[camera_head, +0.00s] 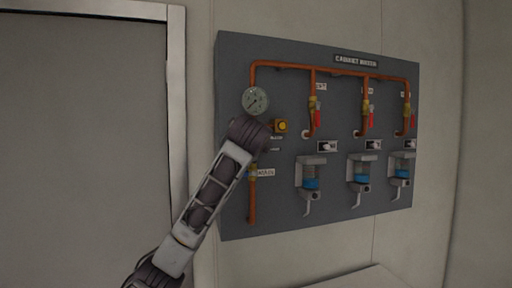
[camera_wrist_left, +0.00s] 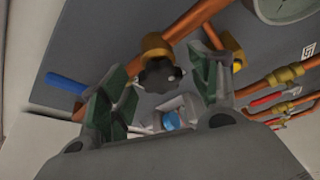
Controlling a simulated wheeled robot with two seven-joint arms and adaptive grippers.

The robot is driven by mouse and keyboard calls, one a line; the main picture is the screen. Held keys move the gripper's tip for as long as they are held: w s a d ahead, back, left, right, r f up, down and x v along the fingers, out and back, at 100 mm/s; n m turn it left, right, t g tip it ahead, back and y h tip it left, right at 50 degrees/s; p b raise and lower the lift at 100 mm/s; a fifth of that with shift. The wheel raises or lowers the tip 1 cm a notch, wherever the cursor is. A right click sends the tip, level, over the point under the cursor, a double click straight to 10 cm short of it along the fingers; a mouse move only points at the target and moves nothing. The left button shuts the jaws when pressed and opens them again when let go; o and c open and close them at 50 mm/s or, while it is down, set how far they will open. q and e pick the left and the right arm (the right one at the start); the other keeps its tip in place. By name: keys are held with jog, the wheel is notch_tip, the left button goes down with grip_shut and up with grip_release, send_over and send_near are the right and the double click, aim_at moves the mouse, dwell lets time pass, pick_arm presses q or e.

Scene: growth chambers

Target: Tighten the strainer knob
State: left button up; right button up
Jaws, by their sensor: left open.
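The strainer knob (camera_wrist_left: 160,76) is a dark lobed knob below a brass fitting (camera_wrist_left: 155,44) on a copper pipe in the left wrist view. My left gripper (camera_wrist_left: 160,66) is open, with one green-padded finger on each side of the knob in that view. I cannot tell whether either finger touches it. In the head view my left arm reaches up to the panel's left side, and its wrist hides the knob and the fingers. My right gripper is in neither view.
The grey panel (camera_head: 290,215) carries copper pipes (camera_head: 290,67), a round gauge (camera_head: 256,100), a yellow fitting (camera_head: 281,126), and red-handled valves (camera_head: 317,117) above small dispensers (camera_head: 311,172). A blue handle (camera_wrist_left: 66,83) lies left of the fingers in the wrist view.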

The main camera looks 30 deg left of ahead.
pick_arm(q)
jog(key=v, duration=1)
jog(key=shift+s+d, duration=0.2)
jog(key=shift+s, duration=0.15)
